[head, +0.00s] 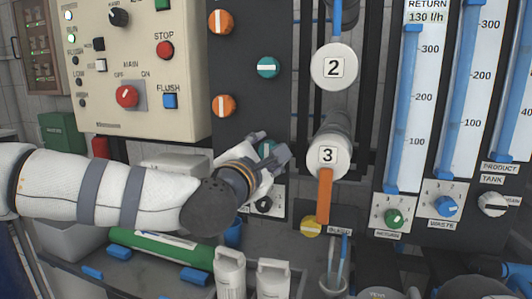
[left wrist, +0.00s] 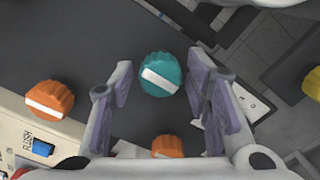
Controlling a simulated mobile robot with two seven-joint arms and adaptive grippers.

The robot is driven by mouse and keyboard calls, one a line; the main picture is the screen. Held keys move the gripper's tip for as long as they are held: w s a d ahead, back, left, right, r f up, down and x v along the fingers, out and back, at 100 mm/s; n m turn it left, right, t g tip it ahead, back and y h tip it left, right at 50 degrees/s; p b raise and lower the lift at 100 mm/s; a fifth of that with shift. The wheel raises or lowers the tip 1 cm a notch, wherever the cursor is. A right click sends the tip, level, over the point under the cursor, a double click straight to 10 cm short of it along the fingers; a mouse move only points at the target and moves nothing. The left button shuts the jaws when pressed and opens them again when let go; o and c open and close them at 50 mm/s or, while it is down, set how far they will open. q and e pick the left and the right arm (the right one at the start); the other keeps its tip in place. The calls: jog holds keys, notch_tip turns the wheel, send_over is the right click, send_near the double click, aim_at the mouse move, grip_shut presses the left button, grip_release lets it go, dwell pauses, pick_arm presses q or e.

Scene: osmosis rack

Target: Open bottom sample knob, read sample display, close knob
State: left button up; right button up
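The bottom teal knob (head: 266,149) is on the dark panel, mostly hidden by my left gripper (head: 271,146) in the head view. In the left wrist view a teal knob (left wrist: 160,75) with a slanted white bar lies between the two fingers of my left gripper (left wrist: 158,64). The fingers are apart, with a visible gap on each side of the knob. Another teal knob (head: 268,67) with a level white bar is higher on the panel. I cannot tell which readout is the sample display. My right gripper is not in view.
Orange knobs (head: 221,21) (head: 222,105) are on the panel's left side. A pipe with the white cap marked 3 (head: 327,156) and an orange lever (head: 325,195) stand close right of my gripper. White bottles (head: 229,272) and a green cylinder (head: 160,246) are below.

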pick_arm(q)
jog(key=c, duration=0.7)
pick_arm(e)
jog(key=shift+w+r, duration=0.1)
pick_arm(q)
jog(key=m+p, duration=0.1)
jog(key=m, duration=0.2)
jog(key=shift+s+r+p, duration=0.1)
jog(key=shift+r+p, duration=0.3)
jog(key=m+p, duration=0.1)
jog(key=m, duration=0.4)
jog(key=shift+f+p, duration=0.1)
jog(key=shift+p, duration=0.3)
jog(key=shift+f+m, duration=0.1)
jog(key=shift+m, duration=0.8)
jog(key=shift+f+m, duration=0.15)
jog(key=shift+m, duration=0.75)
jog(key=m, duration=0.6)
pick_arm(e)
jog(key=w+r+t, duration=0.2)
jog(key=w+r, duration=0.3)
pick_arm(q)
jog(key=shift+m, duration=0.3)
